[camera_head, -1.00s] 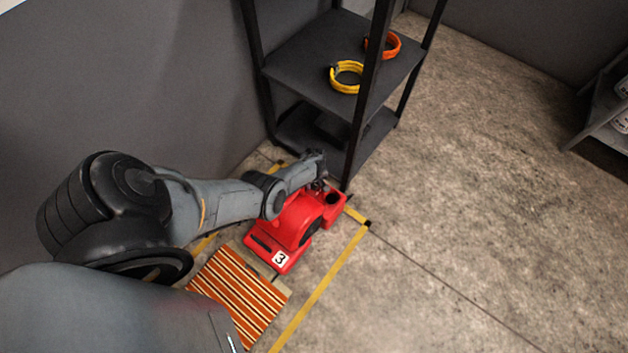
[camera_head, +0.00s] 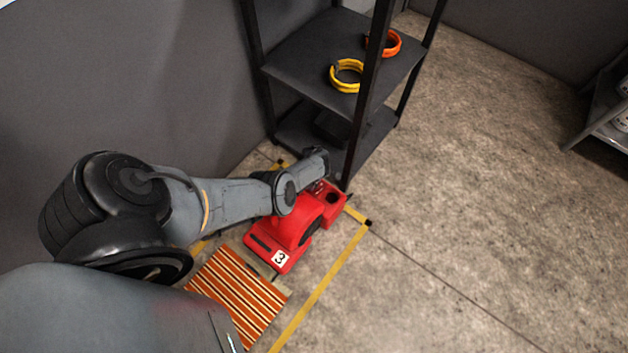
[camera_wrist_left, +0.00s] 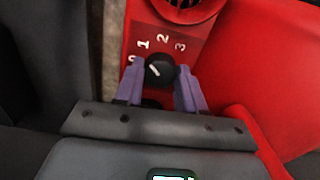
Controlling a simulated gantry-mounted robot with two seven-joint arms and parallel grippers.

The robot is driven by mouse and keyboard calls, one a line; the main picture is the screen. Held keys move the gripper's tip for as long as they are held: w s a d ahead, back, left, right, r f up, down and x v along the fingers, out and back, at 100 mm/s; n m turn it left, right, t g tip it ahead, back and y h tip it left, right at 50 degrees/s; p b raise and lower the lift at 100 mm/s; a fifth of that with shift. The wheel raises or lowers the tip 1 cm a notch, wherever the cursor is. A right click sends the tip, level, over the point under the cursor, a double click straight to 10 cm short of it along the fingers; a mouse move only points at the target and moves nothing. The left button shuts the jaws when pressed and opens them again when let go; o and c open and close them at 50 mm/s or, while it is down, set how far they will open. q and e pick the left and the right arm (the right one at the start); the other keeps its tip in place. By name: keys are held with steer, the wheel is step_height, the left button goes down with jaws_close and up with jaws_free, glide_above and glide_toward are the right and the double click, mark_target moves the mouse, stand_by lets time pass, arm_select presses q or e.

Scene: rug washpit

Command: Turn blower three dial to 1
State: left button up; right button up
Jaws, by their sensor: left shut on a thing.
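The red blower (camera_head: 290,225) with a white "3" label sits on the floor beside the black shelf. In the left wrist view, its red panel (camera_wrist_left: 172,40) shows the numbers 0, 1, 2 and 3 around a black dial (camera_wrist_left: 160,68). A short white mark shows on the dial's left part; I cannot tell exactly which number it points at. My left gripper (camera_wrist_left: 159,72) has its two purple fingers on either side of the dial, shut on it. In the head view my left wrist covers the gripper and dial. My right gripper is not in view.
A black shelf (camera_head: 310,62) stands just behind the blower, holding a yellow coil (camera_head: 346,88) and an orange coil (camera_head: 392,45). A striped rug (camera_head: 240,292) lies in front of the blower. Yellow tape (camera_head: 318,292) marks the floor.

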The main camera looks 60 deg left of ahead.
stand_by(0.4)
arm_select(q)
steer(key=o, duration=1.1)
steer(key=shift+c, duration=0.2)
steer(key=shift+r, duration=0.1)
steer(key=shift+r+p, duration=0.65)
steer(key=shift+p, duration=0.05)
step_height(320, 180, up, 9)
steer(key=p, duration=0.7)
steer(key=shift+r+p, duration=0.15)
steer(key=shift+p, duration=0.25)
